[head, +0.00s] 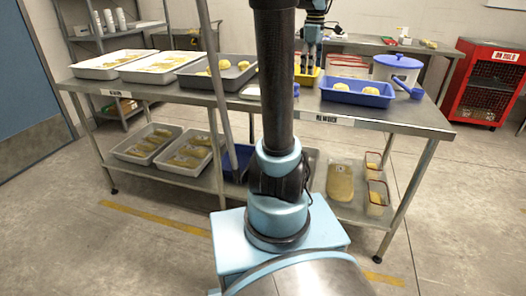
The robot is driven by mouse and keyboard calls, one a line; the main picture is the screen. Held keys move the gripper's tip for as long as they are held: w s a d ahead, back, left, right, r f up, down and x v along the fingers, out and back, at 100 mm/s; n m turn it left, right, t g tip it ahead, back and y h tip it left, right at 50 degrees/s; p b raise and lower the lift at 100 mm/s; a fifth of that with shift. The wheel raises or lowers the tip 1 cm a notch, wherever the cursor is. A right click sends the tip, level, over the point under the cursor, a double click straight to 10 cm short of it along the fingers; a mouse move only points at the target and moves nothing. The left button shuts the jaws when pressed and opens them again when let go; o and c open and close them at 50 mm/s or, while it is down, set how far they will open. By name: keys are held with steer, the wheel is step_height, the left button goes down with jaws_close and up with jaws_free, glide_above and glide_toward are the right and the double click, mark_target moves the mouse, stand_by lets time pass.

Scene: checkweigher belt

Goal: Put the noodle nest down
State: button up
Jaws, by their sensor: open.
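My gripper (308,70) points down at the back of the metal table, its dark fingers apart over a small yellow tray (314,82). I cannot make out a noodle nest between the fingers; my arm column hides part of this area. Round yellow noodle nests, one of them here (243,65), sit in a dark grey tray (226,84) left of my column. Two more yellow nests, one here (342,86), lie in a blue tray (358,98) to the right and in front of my gripper.
Two white trays (97,73) fill the table's left end. Packed trays (148,157) lie on the lower shelf. A red cage (489,90) stands far right. Floor on both sides is clear.

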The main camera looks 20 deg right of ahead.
steer(key=s+a+f+m+t, duration=0.1)
steer(key=s+a+f+m, duration=0.8)
steer(key=s+a+f, duration=1.1)
steer(key=a+f, duration=0.2)
steer(key=a, duration=0.2)
steer(key=shift+s+a+f+m+t, duration=0.15)
steer(key=shift+s+a+m+t, duration=0.05)
steer(key=shift+m+t, duration=0.2)
steer(key=shift+w+f, duration=0.2)
steer(key=shift+w, duration=0.25)
steer(key=shift+c, duration=0.5)
